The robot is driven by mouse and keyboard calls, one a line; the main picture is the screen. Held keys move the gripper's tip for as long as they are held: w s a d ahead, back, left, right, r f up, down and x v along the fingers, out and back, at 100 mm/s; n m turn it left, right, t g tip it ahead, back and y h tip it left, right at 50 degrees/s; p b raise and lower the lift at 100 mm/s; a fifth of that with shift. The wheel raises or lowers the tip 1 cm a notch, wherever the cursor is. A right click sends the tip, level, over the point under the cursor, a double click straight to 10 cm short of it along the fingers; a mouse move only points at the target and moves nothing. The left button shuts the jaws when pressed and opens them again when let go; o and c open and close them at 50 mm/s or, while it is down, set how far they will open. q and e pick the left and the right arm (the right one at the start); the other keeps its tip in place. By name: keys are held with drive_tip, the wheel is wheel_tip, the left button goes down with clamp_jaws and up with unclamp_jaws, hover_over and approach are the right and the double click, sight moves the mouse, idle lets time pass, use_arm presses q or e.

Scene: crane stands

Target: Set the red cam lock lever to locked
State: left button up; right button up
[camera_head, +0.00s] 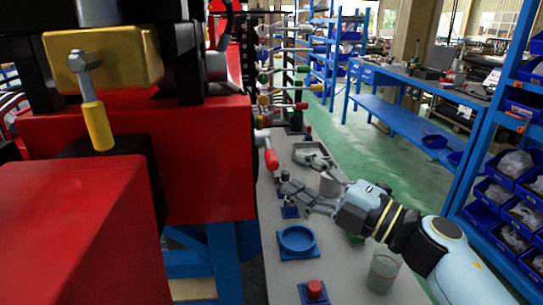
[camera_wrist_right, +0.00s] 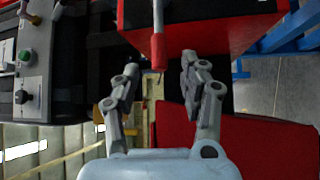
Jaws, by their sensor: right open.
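The red cam lock lever (camera_head: 270,156) sticks out from the right side of the red machine body in the head view, its red grip angled downward on a pale shaft. In the right wrist view the red grip (camera_wrist_right: 158,52) shows ahead, with a metal rod above it. My right gripper (camera_head: 299,174) is open and empty beside the lever, to its lower right in the head view. In the right wrist view my right gripper (camera_wrist_right: 159,68) has its fingers spread on either side of the lever, with visible gaps. My left gripper is not in view.
The red machine (camera_head: 190,155) fills the left, with a yellow-handled lever (camera_head: 97,122) on it. A grey bench (camera_head: 345,270) below my right arm carries a blue round fixture (camera_head: 297,240), a red button (camera_head: 314,288) and a clear cup (camera_head: 384,272). Blue shelving (camera_head: 480,140) stands right.

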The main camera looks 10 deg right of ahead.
sight(271, 159)
drive_tip(key=x, duration=0.7)
drive_tip(key=shift+s, duration=0.1)
drive_tip(key=shift+c, duration=0.3)
clamp_jaws()
